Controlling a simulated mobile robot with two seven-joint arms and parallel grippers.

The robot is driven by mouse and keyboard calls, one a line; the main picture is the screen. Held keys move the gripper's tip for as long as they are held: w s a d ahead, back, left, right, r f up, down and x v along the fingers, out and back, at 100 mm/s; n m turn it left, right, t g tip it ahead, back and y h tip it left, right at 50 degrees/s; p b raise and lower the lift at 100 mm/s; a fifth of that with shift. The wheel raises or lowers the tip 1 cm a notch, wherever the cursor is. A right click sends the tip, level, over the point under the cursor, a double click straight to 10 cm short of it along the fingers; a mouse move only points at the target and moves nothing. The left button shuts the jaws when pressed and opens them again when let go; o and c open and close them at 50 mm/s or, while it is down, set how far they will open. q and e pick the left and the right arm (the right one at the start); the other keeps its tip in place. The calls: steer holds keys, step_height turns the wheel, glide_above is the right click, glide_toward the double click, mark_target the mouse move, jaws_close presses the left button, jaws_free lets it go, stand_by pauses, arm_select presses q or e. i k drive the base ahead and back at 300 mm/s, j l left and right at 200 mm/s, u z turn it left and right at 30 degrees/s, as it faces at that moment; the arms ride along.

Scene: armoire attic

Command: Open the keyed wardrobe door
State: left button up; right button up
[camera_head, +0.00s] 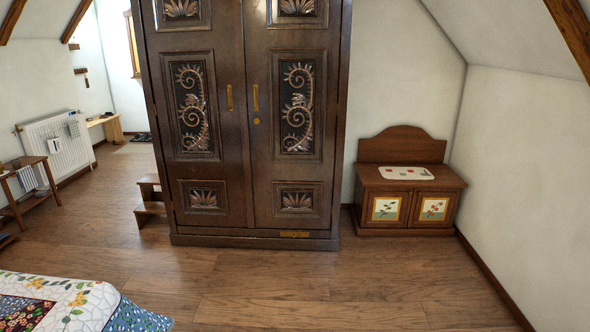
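A tall dark brown wooden wardrobe (239,150) stands against the back wall in the head view, its top cut off by the frame. Its left door (223,150) and right door (271,160) have carved scroll panels and both look shut. Each door has an upright brass handle near the middle seam, the left handle (229,97) and the right handle (255,98). A small round brass keyhole fitting (256,121) sits below the right handle. A small brass plate (294,234) is on the base under the right door. Neither of my grippers shows.
Wooden floor (290,285) in front of the wardrobe is clear. A quilted bed (120,310) fills the lower left corner. A step stool (150,198) stands left of the wardrobe, a low cabinet (380,215) right of it. A radiator (58,143) and side table (32,187) are at left.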

mark_target(288, 52)
steer(key=i, duration=1.4)
steer(key=i+j, duration=0.1)
steer(key=i, duration=0.55)
steer(key=i+j+u, duration=0.15)
steer(key=i, duration=0.55)
